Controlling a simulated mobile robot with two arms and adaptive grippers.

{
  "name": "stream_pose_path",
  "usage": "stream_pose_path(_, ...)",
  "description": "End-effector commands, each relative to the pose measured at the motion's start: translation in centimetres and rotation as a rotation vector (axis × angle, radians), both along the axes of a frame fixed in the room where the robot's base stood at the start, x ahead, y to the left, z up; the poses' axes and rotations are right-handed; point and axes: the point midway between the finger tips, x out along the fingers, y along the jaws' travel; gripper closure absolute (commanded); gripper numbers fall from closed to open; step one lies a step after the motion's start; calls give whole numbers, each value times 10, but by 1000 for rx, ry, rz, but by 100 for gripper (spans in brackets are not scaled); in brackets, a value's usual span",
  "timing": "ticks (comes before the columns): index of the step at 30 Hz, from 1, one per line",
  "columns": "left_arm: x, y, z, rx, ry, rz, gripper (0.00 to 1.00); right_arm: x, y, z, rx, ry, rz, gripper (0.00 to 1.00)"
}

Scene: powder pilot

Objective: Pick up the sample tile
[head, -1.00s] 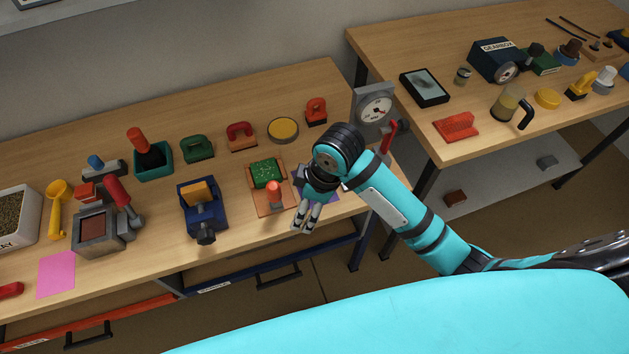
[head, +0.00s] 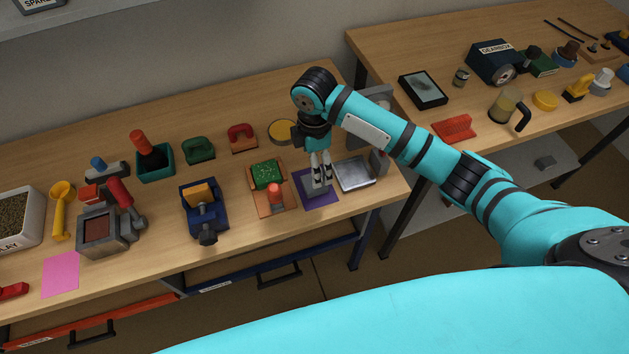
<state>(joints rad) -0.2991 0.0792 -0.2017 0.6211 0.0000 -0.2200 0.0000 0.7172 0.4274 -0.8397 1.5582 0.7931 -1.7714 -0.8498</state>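A grey piece that looks like the sample tile (head: 313,192) lies on a purple mat (head: 322,203) near the front edge of the left bench. My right gripper (head: 322,186) points straight down over the mat, its two pale fingertips at the grey piece and partly covering it. A small gap shows between the fingers, but whether they grip the piece is too small to tell. My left gripper is not in view.
A silver plate (head: 355,174) sits just right of the mat, by the gauge stand that my arm partly hides. An orange board with a green block (head: 267,174) and a red-topped knob (head: 274,192) stands close on the left. A blue clamp (head: 203,208) is farther left.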

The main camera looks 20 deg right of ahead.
Motion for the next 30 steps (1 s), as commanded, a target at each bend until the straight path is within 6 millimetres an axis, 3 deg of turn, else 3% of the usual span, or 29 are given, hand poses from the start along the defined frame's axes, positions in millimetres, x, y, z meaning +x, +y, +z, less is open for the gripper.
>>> stream_pose_path(4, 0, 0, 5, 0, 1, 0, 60, 0, 0, -25, 0, 2, -2, 15)
stream_pose_path(11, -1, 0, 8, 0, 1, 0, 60, 0, 0, -41, 0, 0, 0, 15)
stream_pose_path(21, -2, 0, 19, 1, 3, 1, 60, 3, -1, -86, 0, 0, -1, 15)
stream_pose_path(30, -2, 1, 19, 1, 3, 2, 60, 4, -1, -90, 0, -3, 0, 17)
